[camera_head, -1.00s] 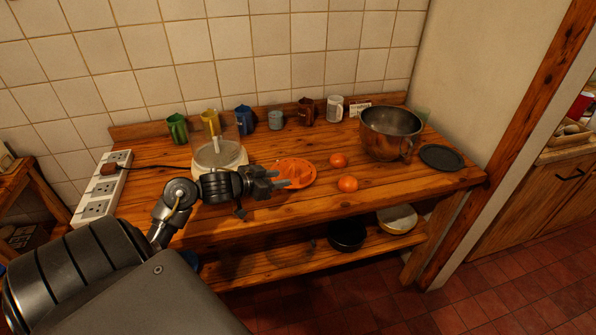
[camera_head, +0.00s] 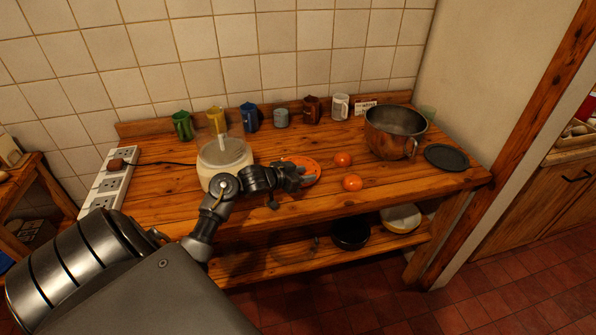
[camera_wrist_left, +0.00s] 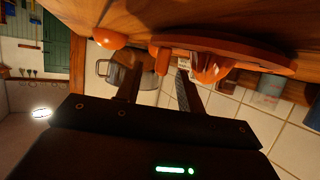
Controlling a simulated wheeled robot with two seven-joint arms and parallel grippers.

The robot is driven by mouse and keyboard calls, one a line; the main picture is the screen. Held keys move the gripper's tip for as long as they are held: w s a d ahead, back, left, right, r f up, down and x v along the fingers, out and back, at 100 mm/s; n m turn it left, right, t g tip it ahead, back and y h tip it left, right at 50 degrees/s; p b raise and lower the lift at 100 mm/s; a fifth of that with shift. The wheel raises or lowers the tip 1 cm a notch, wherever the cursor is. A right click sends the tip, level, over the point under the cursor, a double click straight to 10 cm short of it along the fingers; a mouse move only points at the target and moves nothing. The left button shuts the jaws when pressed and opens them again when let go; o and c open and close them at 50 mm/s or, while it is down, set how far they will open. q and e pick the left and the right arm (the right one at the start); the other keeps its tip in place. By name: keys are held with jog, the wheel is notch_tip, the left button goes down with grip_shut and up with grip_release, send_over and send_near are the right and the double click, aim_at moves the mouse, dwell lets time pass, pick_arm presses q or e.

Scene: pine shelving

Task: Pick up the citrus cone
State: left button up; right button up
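The orange citrus dish (camera_head: 312,167) lies on the wooden counter, partly hidden by my left gripper (camera_head: 297,178) in the head view. In the left wrist view the dish (camera_wrist_left: 240,48) runs across the top, and the ridged orange cone (camera_wrist_left: 212,70) stands out from its middle. My left gripper (camera_wrist_left: 158,82) is open and empty, its two fingers apart. The cone is just right of the right finger in that view, not between the fingers; I cannot tell whether they touch. My right gripper is not in view.
Two oranges (camera_head: 352,183) lie right of the dish. A steel pot (camera_head: 395,133) and a dark round plate (camera_head: 446,157) stand farther right. A white juicer base (camera_head: 225,160) is left, behind my arm. Several mugs (camera_head: 251,117) line the back; a power strip (camera_head: 110,183) lies at left.

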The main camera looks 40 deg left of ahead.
pick_arm(q)
grip_shut()
dwell(0.3)
